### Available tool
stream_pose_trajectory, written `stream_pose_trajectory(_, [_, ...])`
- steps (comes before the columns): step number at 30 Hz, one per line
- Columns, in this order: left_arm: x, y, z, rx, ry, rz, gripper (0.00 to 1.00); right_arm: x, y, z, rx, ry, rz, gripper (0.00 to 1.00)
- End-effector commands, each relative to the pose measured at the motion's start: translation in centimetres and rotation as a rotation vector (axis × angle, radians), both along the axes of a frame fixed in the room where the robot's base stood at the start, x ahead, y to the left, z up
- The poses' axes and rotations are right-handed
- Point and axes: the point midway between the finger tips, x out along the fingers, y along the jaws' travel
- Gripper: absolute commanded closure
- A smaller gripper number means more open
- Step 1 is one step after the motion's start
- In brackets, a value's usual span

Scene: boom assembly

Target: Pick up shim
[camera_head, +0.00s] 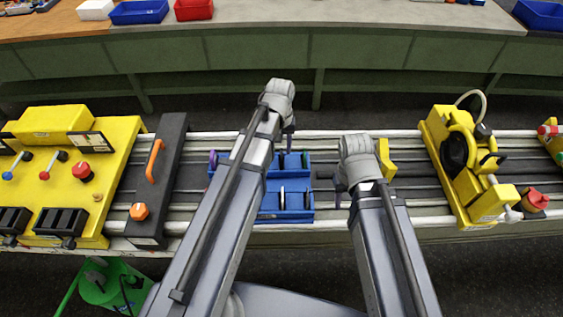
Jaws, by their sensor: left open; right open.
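A blue tray (270,212) sits on the rail bench in the middle of the camera_head view. It holds several thin parts standing on edge: a purple one (213,160) at the far left, a green one (303,158) at the far right, a pale one (282,198) and a dark one (307,200) nearer. I cannot tell which is the shim. My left gripper (289,130) is open above the tray's far side; its arm covers the tray's left part. My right gripper (338,189) is open just right of the tray. I see nothing held in either gripper.
A yellow control panel (115,180) and a dark block with an orange handle (170,180) stand on the left. A yellow fixture (455,165) stands on the right, and a small yellow block (385,158) lies beside my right gripper. A green can (110,283) is at the lower left.

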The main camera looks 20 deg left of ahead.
Motion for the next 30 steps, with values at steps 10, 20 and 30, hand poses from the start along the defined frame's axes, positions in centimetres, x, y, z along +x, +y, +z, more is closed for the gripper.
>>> stream_pose_trajectory(10, [0.2, -0.3, -3.9, 0.0, 0.0, 0.0, 0.53, 0.0, 0.0, -3.9, 0.0, 0.0, -0.002, 0.5])
stream_pose_trajectory(20, [0.2, -0.3, -3.7, 0.0, 0.0, 0.0, 0.65, 0.0, 0.0, -3.7, 0.0, 0.0, -0.002, 0.5])
stream_pose_trajectory(30, [0.2, -0.3, -3.7, 0.0, 0.0, 0.0, 1.0, 0.0, 0.0, -3.7, 0.0, 0.0, -0.002, 0.5])
